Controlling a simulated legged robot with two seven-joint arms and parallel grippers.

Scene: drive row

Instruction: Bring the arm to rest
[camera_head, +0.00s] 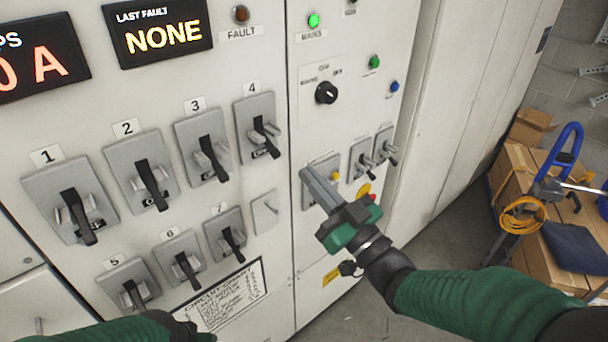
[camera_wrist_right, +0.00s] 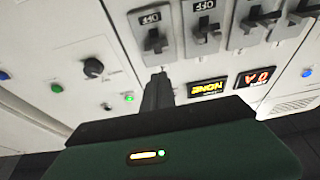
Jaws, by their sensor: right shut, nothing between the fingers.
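My right gripper (camera_head: 306,174) reaches in from the lower right in the head view, its grey fingers together and empty. They lie in front of the right-hand cabinet panel, close to a small grey switch plate; I cannot tell whether they touch it. In the right wrist view the dark fingers (camera_wrist_right: 158,82) also show shut, with the panel's switches and displays beyond. My left arm (camera_head: 110,330) shows only at the bottom left edge, and its fingers are out of the picture.
Numbered lever switches (camera_head: 150,172) stick out from the left panel. A rotary knob (camera_head: 326,92) sits above my right gripper. At the right stand cardboard boxes (camera_head: 515,165) and a cart with a blue handle (camera_head: 563,150). Some floor shows between cabinets and boxes.

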